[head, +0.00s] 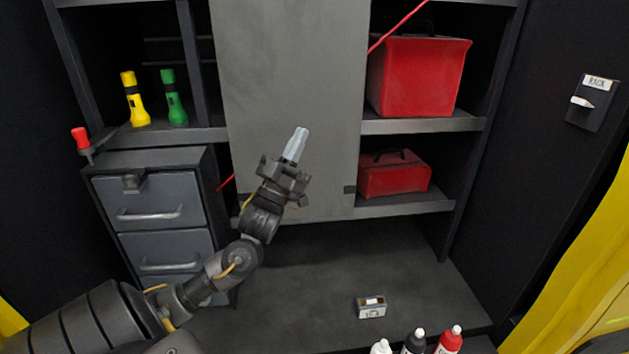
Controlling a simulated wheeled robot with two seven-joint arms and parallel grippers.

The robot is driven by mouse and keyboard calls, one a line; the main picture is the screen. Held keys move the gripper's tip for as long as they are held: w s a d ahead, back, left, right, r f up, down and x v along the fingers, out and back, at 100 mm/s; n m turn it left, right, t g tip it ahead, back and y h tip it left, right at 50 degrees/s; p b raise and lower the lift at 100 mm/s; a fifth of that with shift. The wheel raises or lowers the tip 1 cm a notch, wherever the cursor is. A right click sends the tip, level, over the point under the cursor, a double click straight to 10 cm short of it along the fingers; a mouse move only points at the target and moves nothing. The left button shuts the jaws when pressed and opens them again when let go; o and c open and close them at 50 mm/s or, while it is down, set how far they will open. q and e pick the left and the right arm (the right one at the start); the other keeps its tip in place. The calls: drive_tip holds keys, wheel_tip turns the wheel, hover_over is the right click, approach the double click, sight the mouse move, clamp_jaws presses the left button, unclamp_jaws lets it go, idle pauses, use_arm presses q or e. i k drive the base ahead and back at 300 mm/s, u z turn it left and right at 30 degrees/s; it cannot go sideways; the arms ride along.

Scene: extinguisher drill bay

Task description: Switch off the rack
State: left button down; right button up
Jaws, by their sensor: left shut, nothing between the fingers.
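The rack switch (582,102) is a small white lever on a dark plate on the right wall. A label reading "RACK" (597,83) sits above it. The lever lies nearly level, tilted slightly, with its tip to the left. My left gripper (298,140) is shut and empty, raised in front of the grey panel in the middle, well to the left of the switch. My right gripper is not in view.
Red boxes (416,76) (394,176) stand on the right shelves. Yellow (135,100) and green (174,98) flashlights stand at left above a drawer unit (160,196). A small box (371,307) and several bottles (449,341) are low in front. Yellow material (585,270) hangs at right.

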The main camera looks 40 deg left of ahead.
sight(581, 101)
drive_tip(key=z, duration=3.35)
drive_tip(key=k, duration=0.6)
drive_tip(key=u, duration=2)
drive_tip(key=i, duration=0.5)
drive_tip(key=z, duration=0.05)
